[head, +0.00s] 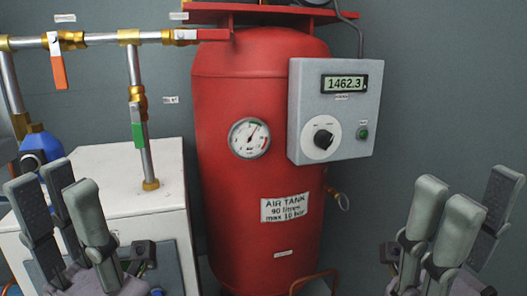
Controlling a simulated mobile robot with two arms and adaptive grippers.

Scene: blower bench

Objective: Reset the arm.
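My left gripper (49,192) is at the lower left with its fingers pointing up and spread apart. It is open and empty, in front of the white cabinet. My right gripper (470,190) is at the lower right, also with its fingers up and spread. It is open and empty, in front of the grey wall. Neither gripper appears to hold anything. The lower parts of both are cut off by the bottom edge.
A red air tank (226,185) with a pressure gauge (249,138) stands between my grippers. A grey control box (308,110) reads 1462.3. Pipes with an orange-handled valve (58,72) and green-handled valve (138,134) are left. A white cabinet (165,180) and blue object (42,143) stand there.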

